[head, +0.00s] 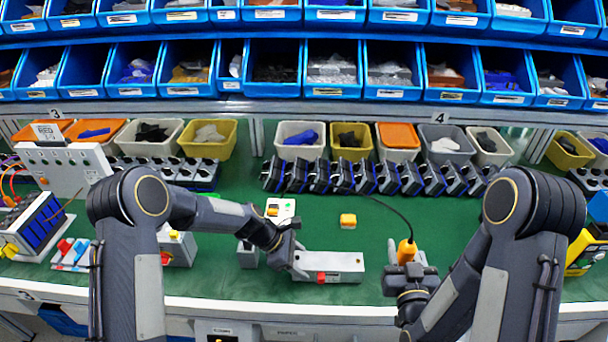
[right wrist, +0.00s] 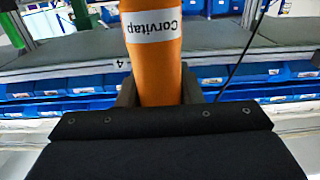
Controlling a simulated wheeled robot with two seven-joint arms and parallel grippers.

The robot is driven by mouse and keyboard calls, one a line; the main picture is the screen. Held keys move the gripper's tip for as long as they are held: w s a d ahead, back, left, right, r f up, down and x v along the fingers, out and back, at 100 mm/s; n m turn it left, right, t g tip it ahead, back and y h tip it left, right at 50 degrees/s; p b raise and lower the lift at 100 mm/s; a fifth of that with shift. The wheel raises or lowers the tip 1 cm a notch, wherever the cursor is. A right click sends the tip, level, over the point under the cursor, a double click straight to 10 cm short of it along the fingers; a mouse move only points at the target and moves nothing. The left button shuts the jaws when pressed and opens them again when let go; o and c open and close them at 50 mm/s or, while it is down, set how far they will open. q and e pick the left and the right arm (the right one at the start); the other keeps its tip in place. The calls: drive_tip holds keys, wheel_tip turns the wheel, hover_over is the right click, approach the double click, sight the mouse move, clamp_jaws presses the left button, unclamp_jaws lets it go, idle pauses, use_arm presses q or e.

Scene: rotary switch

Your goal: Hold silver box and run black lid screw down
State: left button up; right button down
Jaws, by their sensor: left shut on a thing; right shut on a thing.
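The silver box (head: 335,264) lies on the green bench top near its front edge, with a red part on its front face. My left gripper (head: 295,262) is shut on its left end. My right gripper (head: 408,274) is shut on an orange electric screwdriver (head: 406,251), to the right of the box and apart from it. The orange screwdriver body (right wrist: 155,60), with a white "Corvitap" label, rises between the fingers in the right wrist view. A black cable runs from it. I cannot make out the black lid, its screw or the screwdriver's tip.
A small grey block (head: 247,256) is left of my left gripper. A row of dark blue-grey switches (head: 350,177) lines the back, below bins.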

use_arm(q)
drive_tip(key=o, duration=1.5)
